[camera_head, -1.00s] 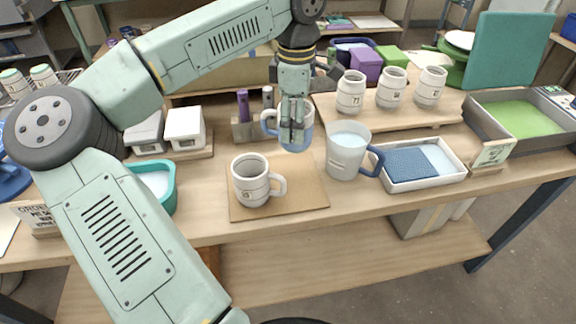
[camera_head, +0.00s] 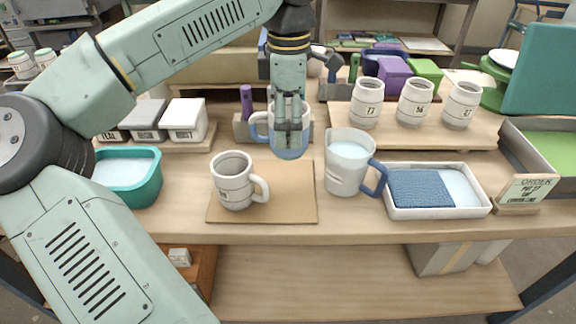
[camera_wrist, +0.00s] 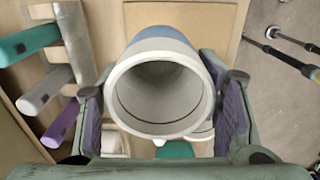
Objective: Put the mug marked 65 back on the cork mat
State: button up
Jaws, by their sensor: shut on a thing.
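My gripper (camera_head: 288,118) is shut on a mug (camera_head: 290,148), white above and pale blue below, with a blue handle at the left. It holds the mug upright over the back of the cork mat (camera_head: 292,200); I cannot tell its height above the table. In the wrist view the held mug's open mouth (camera_wrist: 160,95) sits between the purple finger pads of my gripper (camera_wrist: 162,85). No number is readable on it. Another white mug (camera_head: 232,182) stands on the left part of the cork mat, handle to the right, with a small mark that is too small to read.
A large pitcher (camera_head: 346,165) with a blue handle stands close at the mat's right. A white tray (camera_head: 440,212) with a blue cloth is further right. A teal tub (camera_head: 150,185) is at the left. Marked jars (camera_head: 366,105) stand on a board behind. The mat's front right is bare.

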aim_at(288, 153)
jog(key=shift+f+p, duration=0.35)
jog(key=shift+f, duration=3.15)
jog(key=shift+f, duration=0.2)
jog(key=o, duration=1.4)
notch_tip(288, 153, up, 12)
jog(key=shift+r+b, duration=0.25)
jog(key=shift+b, duration=0.15)
